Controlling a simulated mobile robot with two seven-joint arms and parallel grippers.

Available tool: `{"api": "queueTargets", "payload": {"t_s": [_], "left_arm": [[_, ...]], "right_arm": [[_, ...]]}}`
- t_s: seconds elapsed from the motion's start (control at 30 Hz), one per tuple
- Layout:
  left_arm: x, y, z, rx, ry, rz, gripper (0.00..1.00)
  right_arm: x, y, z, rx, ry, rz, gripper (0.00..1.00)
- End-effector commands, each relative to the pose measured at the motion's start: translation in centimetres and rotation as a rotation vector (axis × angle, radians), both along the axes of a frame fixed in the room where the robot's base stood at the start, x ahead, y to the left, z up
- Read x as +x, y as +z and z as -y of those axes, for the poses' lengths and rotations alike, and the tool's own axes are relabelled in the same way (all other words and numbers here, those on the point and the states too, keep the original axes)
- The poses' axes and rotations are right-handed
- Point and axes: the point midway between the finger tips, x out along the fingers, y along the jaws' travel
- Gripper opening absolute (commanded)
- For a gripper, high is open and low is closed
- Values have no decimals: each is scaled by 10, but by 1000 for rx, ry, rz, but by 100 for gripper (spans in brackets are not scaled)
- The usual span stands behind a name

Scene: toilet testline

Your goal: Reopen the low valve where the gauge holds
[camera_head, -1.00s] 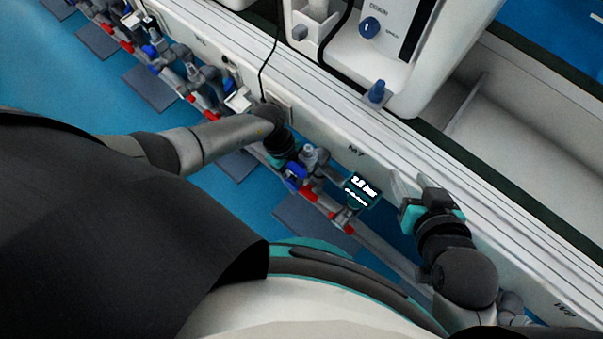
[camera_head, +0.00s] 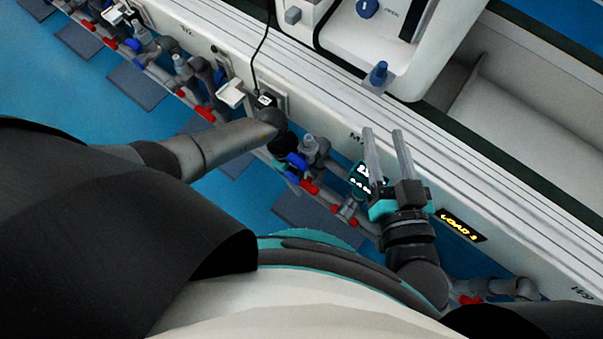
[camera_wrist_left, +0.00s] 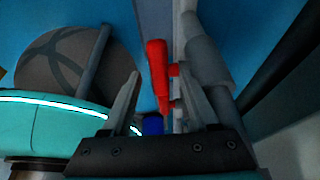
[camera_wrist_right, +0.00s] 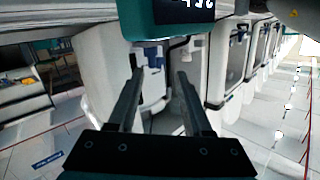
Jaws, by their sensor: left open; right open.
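The gauge (camera_head: 360,180) has a dark teal body with white digits and sits on the pipe line below the white bench edge. My right gripper partly covers it, so its reading is hidden; part of its display also shows at the top of the right wrist view (camera_wrist_right: 195,6). A red handle (camera_head: 309,187) and a blue valve part (camera_head: 297,161) lie left of it. My left gripper (camera_head: 292,160) is by the blue part, pointing down. In the left wrist view it is open (camera_wrist_left: 163,95), with a red handle (camera_wrist_left: 157,70) between or beyond its fingers. My right gripper (camera_head: 384,132) is open and empty.
The white bench rail (camera_head: 330,100) runs diagonally behind the pipes. A yellow-lettered load sign (camera_head: 461,225) is right of my right gripper. More red and blue valves line the pipes at upper left. A blue knob (camera_head: 377,73) stands on the bench. Blue floor lies below.

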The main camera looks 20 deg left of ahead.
Motion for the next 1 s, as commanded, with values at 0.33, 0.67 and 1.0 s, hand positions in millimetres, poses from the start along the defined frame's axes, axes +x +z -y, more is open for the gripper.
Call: {"api": "queueTargets", "payload": {"t_s": [0.33,0.67,1.0], "left_arm": [[-2,-5,5,0,-1,0,60],[-2,-5,5,0,-1,0,52],[-2,-5,5,0,-1,0,14]], "right_arm": [[-5,6,-3,47,-5,69,50],[-5,6,-3,48,-6,71,50],[-5,6,-3,48,-6,70,50]]}}
